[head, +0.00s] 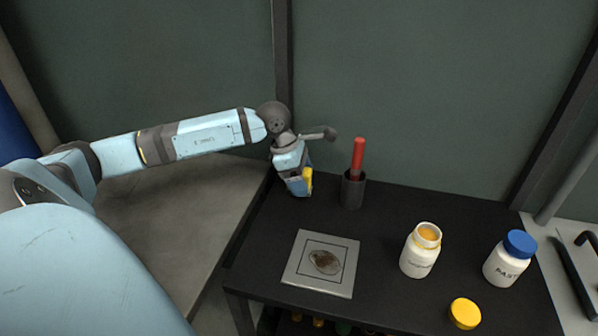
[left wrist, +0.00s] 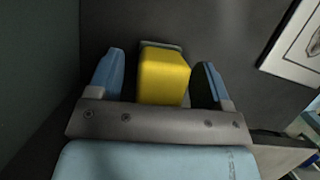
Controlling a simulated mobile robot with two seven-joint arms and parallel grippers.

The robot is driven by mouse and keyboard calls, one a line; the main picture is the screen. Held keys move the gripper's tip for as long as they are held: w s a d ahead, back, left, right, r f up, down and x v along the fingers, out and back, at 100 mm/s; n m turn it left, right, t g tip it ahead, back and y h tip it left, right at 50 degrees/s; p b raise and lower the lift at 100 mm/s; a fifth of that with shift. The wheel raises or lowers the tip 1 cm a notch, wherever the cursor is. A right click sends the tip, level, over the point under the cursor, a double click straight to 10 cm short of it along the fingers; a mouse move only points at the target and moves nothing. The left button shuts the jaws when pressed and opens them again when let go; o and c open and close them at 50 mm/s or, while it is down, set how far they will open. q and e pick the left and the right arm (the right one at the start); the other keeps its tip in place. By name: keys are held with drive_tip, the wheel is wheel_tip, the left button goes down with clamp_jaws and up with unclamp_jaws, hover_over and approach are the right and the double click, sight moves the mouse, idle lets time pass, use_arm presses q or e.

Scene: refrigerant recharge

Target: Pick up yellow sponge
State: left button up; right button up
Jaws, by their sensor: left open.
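The yellow sponge (left wrist: 163,77) is a small block lying between the two blue fingers of my left gripper (left wrist: 160,80) in the left wrist view. The gripper is open, with a gap showing between the sponge and the left finger; the right finger is close to the sponge's side. In the head view the left gripper (head: 298,190) is low over the back left of the black table, and a strip of the sponge (head: 308,180) shows at its right side. The rest of the sponge is hidden by the gripper there. My right gripper is not in view.
On the black table (head: 265,235), a dark cup (head: 352,190) with a red-handled tool (head: 358,155) stands right of the gripper. A stained square plate (head: 305,280), an open white jar (head: 417,255), a blue-capped jar (head: 505,262) and a yellow lid (head: 465,313) are nearer or further right.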

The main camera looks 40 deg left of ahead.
use_arm(q)
drive_tip(key=c, duration=1)
drive_tip(key=shift+s+d+r, duration=0.1)
drive_tip(key=shift+s+r, duration=0.05)
drive_tip(key=shift+r, duration=0.35)
drive_tip(key=r, duration=0.2)
drive_tip(key=r+p, duration=0.1)
drive_tip(key=r, duration=0.3)
drive_tip(key=shift+s+d+r+p, duration=0.1)
drive_tip(key=shift+s+d+p, duration=0.05)
drive_tip(key=shift+s+p, duration=0.15)
drive_tip(key=s+d, duration=0.3)
drive_tip(key=s, duration=0.2)
drive_tip(key=s+d, duration=0.3)
drive_tip(key=s, duration=0.3)
drive_tip(key=s+d, duration=0.3)
drive_tip(key=s, duration=0.2)
drive_tip(key=shift+s+d, duration=0.1)
drive_tip(key=shift+s, duration=0.2)
